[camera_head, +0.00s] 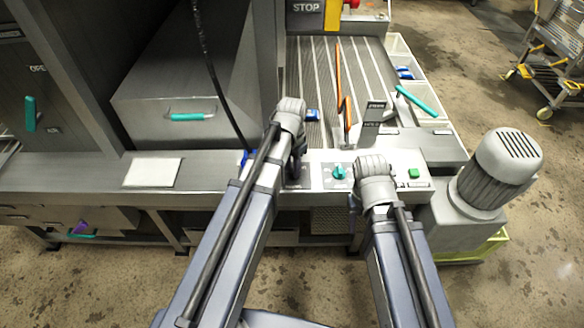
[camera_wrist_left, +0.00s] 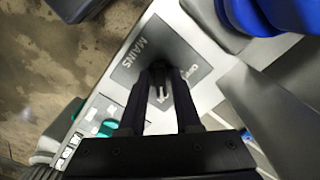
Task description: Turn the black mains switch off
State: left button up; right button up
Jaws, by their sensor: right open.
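The black mains switch (camera_wrist_left: 161,78) sits on a grey plate marked MAINS (camera_wrist_left: 150,48) in the left wrist view. My left gripper (camera_wrist_left: 164,84) has its two dark fingers on either side of the switch, which fills the gap between the tips, so it looks shut on it. A pale mark shows between the fingers. In the head view my left gripper (camera_head: 298,165) points down at the panel, and the arm hides most of the switch there. My right gripper (camera_head: 355,205) is open and empty at the panel's front edge, right of the teal knob (camera_head: 339,172).
A green button (camera_head: 413,173) lies right of my right wrist on the panel. A black cable (camera_head: 212,70) hangs behind my left gripper. A white sheet (camera_head: 153,172) lies on the ledge to the left. A grey motor (camera_head: 499,172) stands at the right end.

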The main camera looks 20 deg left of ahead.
pick_arm(q)
grip_shut()
jog(key=shift+n, duration=0.3)
jog(key=n, duration=0.6)
jog(key=shift+d+n, duration=0.2)
jog(key=shift+n, duration=0.1)
jog(key=n, duration=0.5)
jog(key=shift+d, duration=0.1)
jog(key=n, duration=0.5)
jog(key=shift+w+d+n, duration=0.1)
jog(key=shift+n, duration=0.2)
dwell(0.4)
